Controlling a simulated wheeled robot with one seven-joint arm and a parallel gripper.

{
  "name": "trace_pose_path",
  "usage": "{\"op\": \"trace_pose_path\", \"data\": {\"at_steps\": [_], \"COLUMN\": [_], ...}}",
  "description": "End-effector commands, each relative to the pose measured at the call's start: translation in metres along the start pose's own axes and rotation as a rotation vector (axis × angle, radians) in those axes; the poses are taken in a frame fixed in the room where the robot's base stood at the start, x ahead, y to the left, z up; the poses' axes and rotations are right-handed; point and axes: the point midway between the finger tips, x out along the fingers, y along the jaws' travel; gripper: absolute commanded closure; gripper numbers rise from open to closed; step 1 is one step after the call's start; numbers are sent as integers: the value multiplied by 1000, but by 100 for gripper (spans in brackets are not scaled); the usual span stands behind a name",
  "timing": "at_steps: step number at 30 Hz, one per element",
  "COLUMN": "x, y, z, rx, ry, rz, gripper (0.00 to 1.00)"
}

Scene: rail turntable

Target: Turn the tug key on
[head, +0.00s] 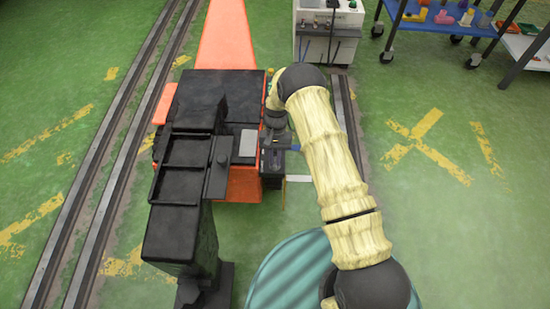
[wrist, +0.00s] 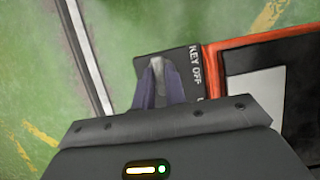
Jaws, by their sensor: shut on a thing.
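The tug (head: 240,183) is an orange and black vehicle standing on the rails in the head view. A black key panel (head: 272,181) sits at its right side. In the wrist view the key panel (wrist: 187,62) carries white lettering that reads "KEY OFF"; more lettering below it is cut off by my gripper. My gripper (wrist: 160,72) is over this panel, its two bluish fingers shut on a light grey key (wrist: 158,66). Most of the key is hidden between the fingers. In the head view my gripper (head: 282,145) is small and partly covered by my arm.
A grey-white cabinet (head: 325,48) stands at the top right, beside a blue cart (head: 410,22) with coloured items. Rails (head: 125,140) run along the green floor. A light grey plate (head: 248,143) lies on the tug left of the panel. Open floor lies to the right.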

Motion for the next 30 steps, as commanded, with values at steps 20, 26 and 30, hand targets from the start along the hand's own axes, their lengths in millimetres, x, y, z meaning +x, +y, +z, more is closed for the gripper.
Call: {"op": "trace_pose_path", "data": {"at_steps": [20,26,30], "x": [-14,-48,-76], "y": [0,0,1], "z": [-1,-1,-1], "rx": [0,0,1], "ry": [6,8,7], "rz": [-1,-1,-1], "gripper": [65,65,65]}}
